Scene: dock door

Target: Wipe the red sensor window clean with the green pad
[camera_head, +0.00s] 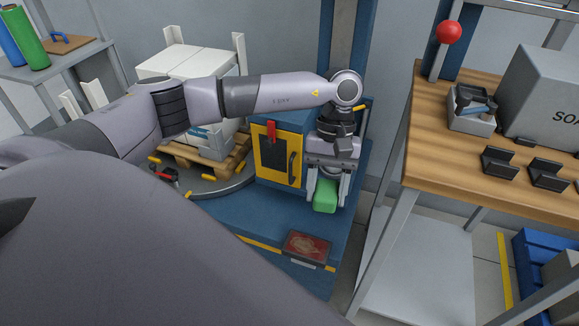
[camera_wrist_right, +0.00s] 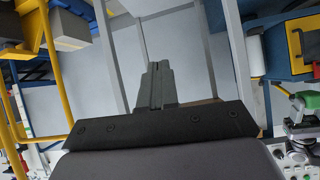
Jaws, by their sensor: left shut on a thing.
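The red sensor window (camera_head: 307,246) is a dark red rectangle with brownish smudges, set low at the front of the blue machine base. The green pad (camera_head: 324,197) is a small bright green block. My left gripper (camera_head: 327,186) points down and is shut on the pad, holding it behind and slightly right of the window, apart from it in the picture. My right gripper (camera_wrist_right: 158,85) shows only in the right wrist view; its dark fingers are together with nothing visible between them. The right wrist view does not clearly show the window.
A yellow-framed cabinet door (camera_head: 279,153) with a red lever stands just left of my left gripper. White boxes on a wooden pallet (camera_head: 205,160) are behind my left arm. A wooden workbench (camera_head: 440,150) with black holders and a grey box stands at the right.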

